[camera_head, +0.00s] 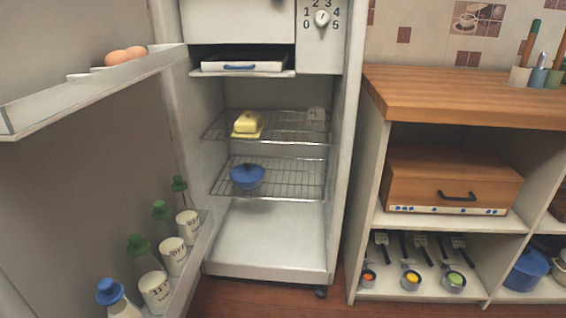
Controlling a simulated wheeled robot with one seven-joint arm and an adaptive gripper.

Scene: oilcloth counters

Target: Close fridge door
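The fridge (265,245) stands open in the middle of the head view. Its door (80,170) is swung wide out to the left, with its inner side facing me. The door's upper shelf (95,90) holds eggs (127,56). Its lower shelf (192,270) holds several jars and bottles (172,256). Inside the fridge, a yellow butter dish (247,124) sits on the upper wire rack and a blue lidded bowl (247,176) on the lower one. The door's outer face and handle are hidden. My gripper is not in view.
A wooden-topped counter (460,92) stands right of the fridge, with a wooden bread box (452,180) and measuring cups (411,279) on its shelves. Utensil pots (520,77) stand on top. A little wooden floor (255,299) shows in front of the fridge. The fridge opening looks clear.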

